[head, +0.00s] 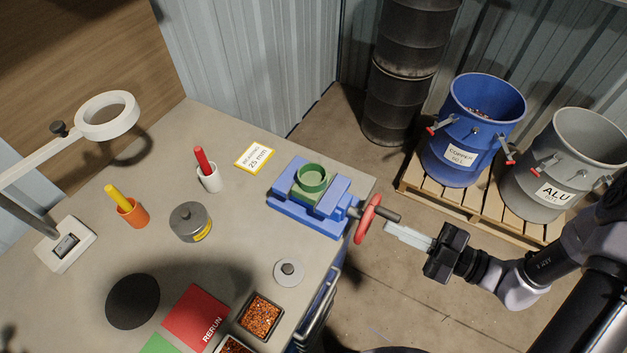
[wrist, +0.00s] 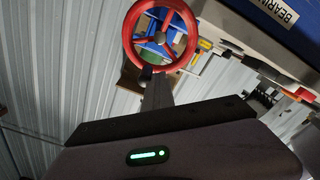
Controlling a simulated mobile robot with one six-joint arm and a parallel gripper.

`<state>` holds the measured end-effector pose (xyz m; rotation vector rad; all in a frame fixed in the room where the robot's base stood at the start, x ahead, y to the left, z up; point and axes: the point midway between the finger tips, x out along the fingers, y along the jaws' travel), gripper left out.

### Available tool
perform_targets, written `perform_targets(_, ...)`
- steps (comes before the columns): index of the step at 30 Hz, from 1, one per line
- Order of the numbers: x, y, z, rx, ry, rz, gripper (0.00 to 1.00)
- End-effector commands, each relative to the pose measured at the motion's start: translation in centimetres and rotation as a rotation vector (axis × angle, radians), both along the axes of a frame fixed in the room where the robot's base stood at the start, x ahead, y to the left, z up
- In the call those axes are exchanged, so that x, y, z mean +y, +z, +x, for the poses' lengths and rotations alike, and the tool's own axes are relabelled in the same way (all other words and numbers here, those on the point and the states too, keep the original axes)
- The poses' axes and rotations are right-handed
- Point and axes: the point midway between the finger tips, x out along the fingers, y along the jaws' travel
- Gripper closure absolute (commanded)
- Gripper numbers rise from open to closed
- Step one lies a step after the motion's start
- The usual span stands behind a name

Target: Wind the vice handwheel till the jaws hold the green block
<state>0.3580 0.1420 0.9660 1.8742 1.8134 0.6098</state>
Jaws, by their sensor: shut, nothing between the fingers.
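The blue vice (head: 276,197) sits near the right corner of the bench. The green block (head: 312,180), with a round ring-shaped top, sits between its jaws; I cannot tell whether the jaws touch it. The red handwheel (head: 367,220) is on the vice's right side, past the bench edge, with a dark handle sticking out to the right. My gripper (head: 388,229) is shut and empty, its tips close to the wheel's right side; contact is unclear. In the wrist view the red handwheel (wrist: 128,40) shows just beyond the finger (wrist: 158,93), with blue vice parts seen through its spokes.
On the bench are a yellow "25 mm" card (head: 254,156), a white cup (head: 209,180), an orange cup (head: 133,214), a grey tin (head: 190,222) and a magnifier lamp (head: 106,113). Blue (head: 466,150) and grey (head: 540,180) drums stand on a pallet behind my arm.

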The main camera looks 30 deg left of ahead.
Motion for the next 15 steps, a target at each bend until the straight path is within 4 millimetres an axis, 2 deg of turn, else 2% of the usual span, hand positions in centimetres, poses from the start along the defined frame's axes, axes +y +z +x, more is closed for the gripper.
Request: perform_targets(15,-0.1,0.7,2.1,-0.001,-0.003,0.002,1.00)
